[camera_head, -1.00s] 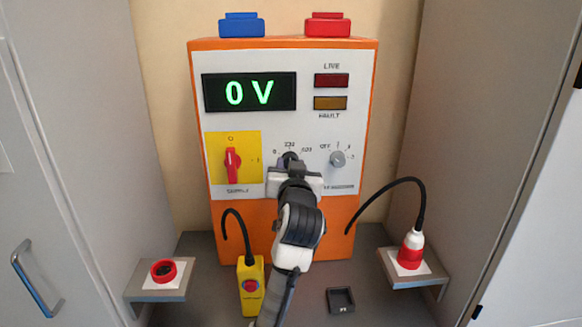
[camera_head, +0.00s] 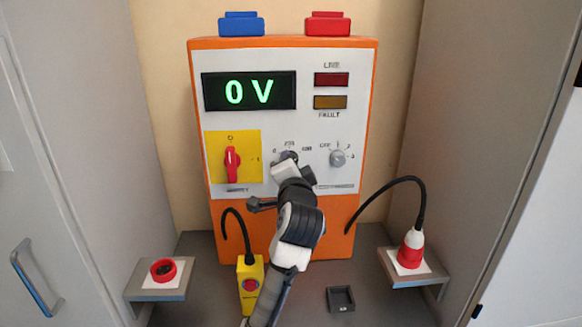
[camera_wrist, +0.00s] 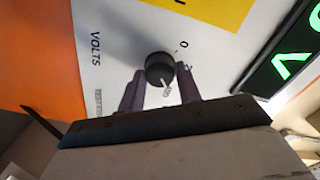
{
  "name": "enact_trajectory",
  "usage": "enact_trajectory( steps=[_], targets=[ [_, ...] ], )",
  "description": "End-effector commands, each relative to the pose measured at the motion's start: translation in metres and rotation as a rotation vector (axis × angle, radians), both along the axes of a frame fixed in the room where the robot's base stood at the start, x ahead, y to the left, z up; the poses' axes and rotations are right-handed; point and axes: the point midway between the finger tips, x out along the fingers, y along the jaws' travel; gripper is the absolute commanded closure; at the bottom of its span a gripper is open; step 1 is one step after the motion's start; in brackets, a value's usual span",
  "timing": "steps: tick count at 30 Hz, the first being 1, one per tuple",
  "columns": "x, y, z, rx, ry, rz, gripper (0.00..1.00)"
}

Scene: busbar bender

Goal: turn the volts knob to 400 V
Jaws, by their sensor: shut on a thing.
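The dark round volts knob (camera_head: 288,157) is on the white panel of the orange machine, largely covered by my gripper in the head view. In the wrist view, the knob (camera_wrist: 160,67) sits between the two fingers of my gripper (camera_wrist: 161,86), which is shut on it. A white mark on the knob points down in the wrist view, toward a small label too blurred to read. The 0 label (camera_wrist: 184,45) lies up and right of the knob there. The display (camera_head: 249,92) reads 0 V.
The red supply switch (camera_head: 232,164) on its yellow plate is left of the knob. A grey selector knob (camera_head: 338,158) is close on the right. Below stand a yellow pendant (camera_head: 250,286), a red socket (camera_head: 163,270) and a red-white plug (camera_head: 410,250).

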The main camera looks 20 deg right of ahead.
Motion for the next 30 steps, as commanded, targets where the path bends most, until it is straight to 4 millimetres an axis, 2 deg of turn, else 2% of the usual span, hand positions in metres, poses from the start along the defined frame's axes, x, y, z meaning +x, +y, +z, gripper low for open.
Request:
enact_trajectory(
  steps=[12,28,29,30],
  targets=[
    [-0.0001,-0.0002,-0.0004,0.166,-0.047,0.000,0.89],
    [-0.0002,-0.0004,-0.0003,0.185,-0.052,0.000,0.89],
    [-0.0002,-0.0004,-0.0003,0.185,-0.052,0.000,0.62],
    [-0.0002,-0.0004,-0.0003,0.185,-0.052,0.000,0.57]
  ],
)
